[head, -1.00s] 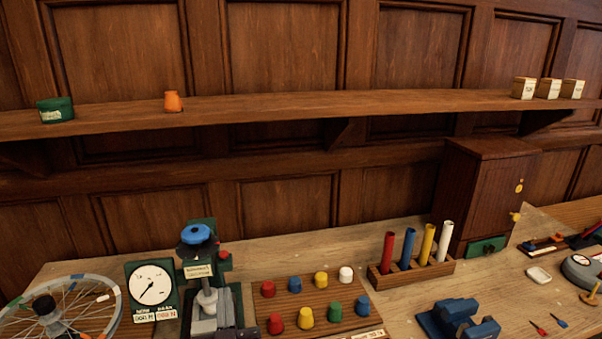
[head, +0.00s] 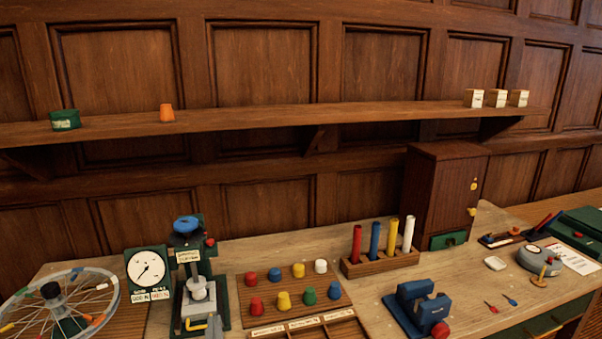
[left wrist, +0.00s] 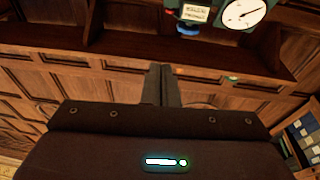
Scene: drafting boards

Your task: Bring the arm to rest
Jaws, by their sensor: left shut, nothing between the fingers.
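My left gripper (left wrist: 161,84) shows in the left wrist view with its two dark fingers together and nothing between them. Its dark body fills the lower part of that view. Beyond the fingers is wood panelling, and no object touches them there. In the head view, a small grey shape at the bottom edge beside the press could be its tip, but I cannot tell for sure. My right gripper is not in view.
On the bench stand a spoked wheel (head: 95,284), a dial gauge (head: 148,267), a press (head: 188,225), a board of coloured knobs (head: 246,280), a tube rack (head: 382,263), a blue vise (head: 405,306) and a wooden cabinet (head: 432,200). A shelf (head: 260,118) runs above.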

